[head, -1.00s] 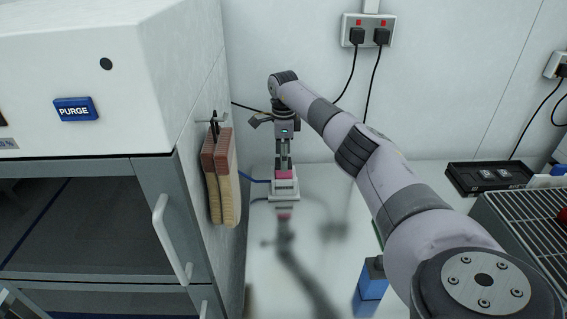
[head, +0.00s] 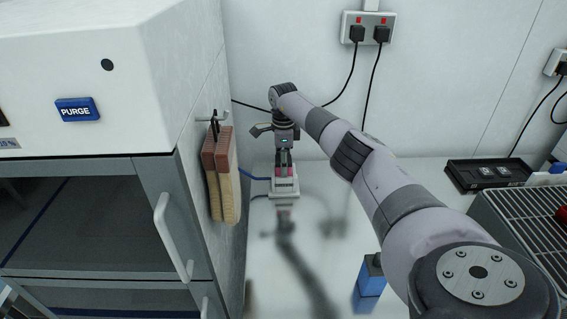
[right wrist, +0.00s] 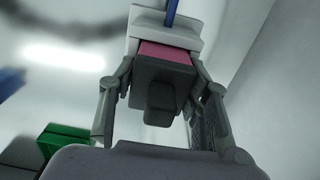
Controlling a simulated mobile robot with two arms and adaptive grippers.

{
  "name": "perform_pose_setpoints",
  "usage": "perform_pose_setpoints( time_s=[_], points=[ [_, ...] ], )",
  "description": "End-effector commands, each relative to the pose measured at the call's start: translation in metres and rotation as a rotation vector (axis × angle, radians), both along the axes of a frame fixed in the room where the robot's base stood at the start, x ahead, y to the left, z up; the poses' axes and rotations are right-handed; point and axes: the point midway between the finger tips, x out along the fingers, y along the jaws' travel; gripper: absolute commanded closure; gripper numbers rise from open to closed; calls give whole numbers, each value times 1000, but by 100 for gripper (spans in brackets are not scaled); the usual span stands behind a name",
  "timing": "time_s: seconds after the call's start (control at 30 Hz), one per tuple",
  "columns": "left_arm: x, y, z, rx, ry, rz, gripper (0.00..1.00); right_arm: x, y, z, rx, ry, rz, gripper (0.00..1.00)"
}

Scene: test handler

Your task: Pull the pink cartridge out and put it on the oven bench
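The pink cartridge (head: 284,170) sits upright in a small white holder (head: 285,186) at the back of the shiny bench. In the right wrist view the pink cartridge (right wrist: 166,53) shows behind a dark grey block, with the white holder (right wrist: 185,22) beyond it. My right gripper (head: 284,168) points down over the holder. Its fingers stand on both sides of the cartridge, near its sides; whether they touch it I cannot tell. The right wrist view also shows my right gripper (right wrist: 162,80) open around it. My left gripper is not in view.
A white cabinet with a PURGE button (head: 77,109) and door handle (head: 172,238) stands left. Brushes (head: 220,175) hang on its side. A blue block (head: 371,277) stands in front, a black tray (head: 490,174) and wire rack (head: 535,225) right.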

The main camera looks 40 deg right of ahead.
Motion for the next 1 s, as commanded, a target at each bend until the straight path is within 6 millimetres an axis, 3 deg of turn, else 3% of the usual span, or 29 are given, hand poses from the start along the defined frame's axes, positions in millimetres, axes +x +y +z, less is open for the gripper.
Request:
perform_pose_setpoints(
  time_s=[0.5, 1.0],
  points=[
    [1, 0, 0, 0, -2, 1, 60, 0, 0, 0, -1, -1, 0, 93],
    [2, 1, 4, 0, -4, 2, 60, 0, 0, 6, 0, -1, 0, 93]
  ],
)
